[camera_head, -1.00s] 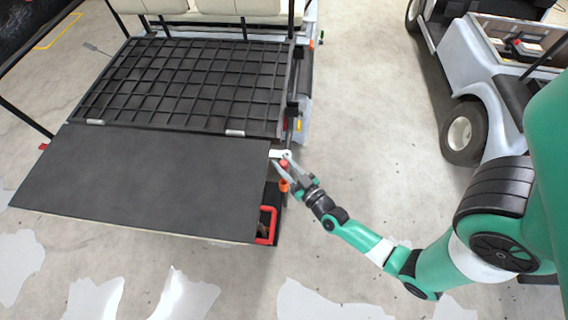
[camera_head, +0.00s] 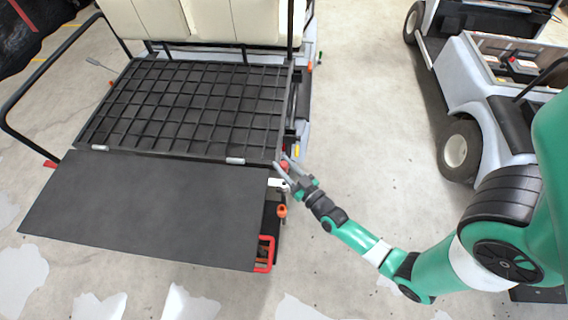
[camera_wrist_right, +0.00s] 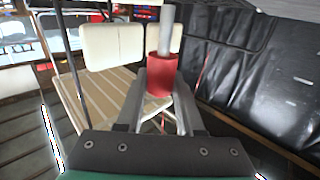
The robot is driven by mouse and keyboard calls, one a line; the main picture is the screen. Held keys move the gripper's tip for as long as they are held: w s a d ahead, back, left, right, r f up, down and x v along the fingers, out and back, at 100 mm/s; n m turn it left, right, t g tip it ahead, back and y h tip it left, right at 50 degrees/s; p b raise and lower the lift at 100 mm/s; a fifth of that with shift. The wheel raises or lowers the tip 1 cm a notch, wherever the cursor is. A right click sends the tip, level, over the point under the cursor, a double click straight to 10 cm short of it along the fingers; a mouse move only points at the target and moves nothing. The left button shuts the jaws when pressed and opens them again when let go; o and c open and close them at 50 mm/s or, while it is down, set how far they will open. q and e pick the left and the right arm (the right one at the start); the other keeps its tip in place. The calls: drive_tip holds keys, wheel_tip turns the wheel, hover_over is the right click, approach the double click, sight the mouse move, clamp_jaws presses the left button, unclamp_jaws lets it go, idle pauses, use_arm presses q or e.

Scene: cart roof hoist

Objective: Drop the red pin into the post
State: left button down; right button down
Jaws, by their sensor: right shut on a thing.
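My right gripper (camera_head: 282,164) is shut on the red pin (camera_head: 284,168), just off the right edge of the cart's black bed. In the right wrist view the pin's red cylindrical head (camera_wrist_right: 159,76) sits between the two grey fingers (camera_wrist_right: 160,100), with a grey shaft (camera_wrist_right: 166,30) running up from it. I cannot tell for certain which part is the post. A small white bracket (camera_head: 277,183) shows at the ramp's right edge, just below the gripper, with an orange part (camera_head: 282,210) below it. My left gripper is not in view.
The cart's black gridded bed (camera_head: 185,105) and flat black panel (camera_head: 150,210) lie left of the gripper. A red handle (camera_head: 265,254) sits at the panel's lower right corner. Another cart (camera_head: 490,110) stands right. Open concrete floor (camera_head: 370,110) lies between them.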

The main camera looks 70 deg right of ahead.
drive_tip(key=shift+f+b, duration=1.95)
drive_tip(key=shift+f, duration=0.5)
drive_tip(key=shift+f+b, duration=1.85)
drive_tip(key=shift+f, duration=0.35)
drive_tip(key=shift+c, duration=2.3)
unclamp_jaws()
drive_tip(key=shift+s, duration=0.1)
drive_tip(key=p+v, duration=0.3)
drive_tip(key=v, duration=0.8)
drive_tip(key=shift+s+a, duration=0.2)
